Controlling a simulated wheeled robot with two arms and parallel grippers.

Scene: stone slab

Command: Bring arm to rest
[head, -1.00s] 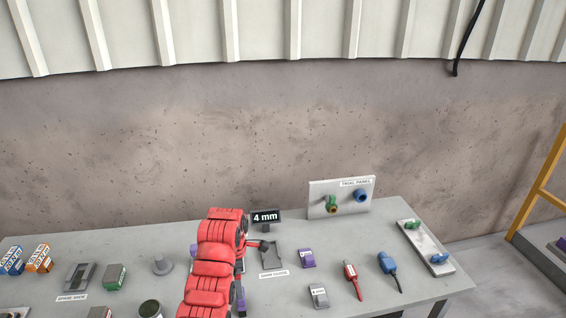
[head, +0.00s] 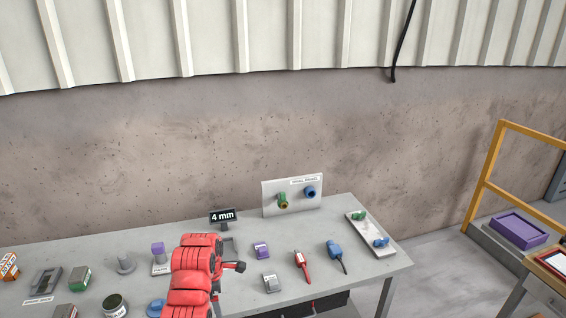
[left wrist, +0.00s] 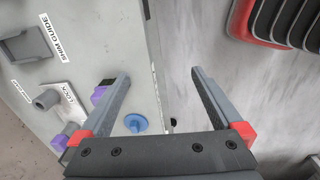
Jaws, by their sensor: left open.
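My left arm shows in red at the bottom of the head view, over the front of the grey table (head: 350,275). Its fingers are not clear there. In the left wrist view my left gripper (left wrist: 160,85) is open, with nothing between its two grey fingers, above the table edge and the floor. A blue knob-like disc (left wrist: 136,123) and a purple block (left wrist: 98,95) lie beside or beyond the left finger. The grey shim guide (left wrist: 28,46) is at upper left. My right gripper is not seen.
On the table stand a 4 mm display (head: 222,216), a trial panel (head: 291,195) with green and blue fittings, a red tool (head: 301,266), a blue tool (head: 337,255) and a white tray (head: 371,234). A yellow rail (head: 489,170) and a purple bin (head: 518,231) are at right.

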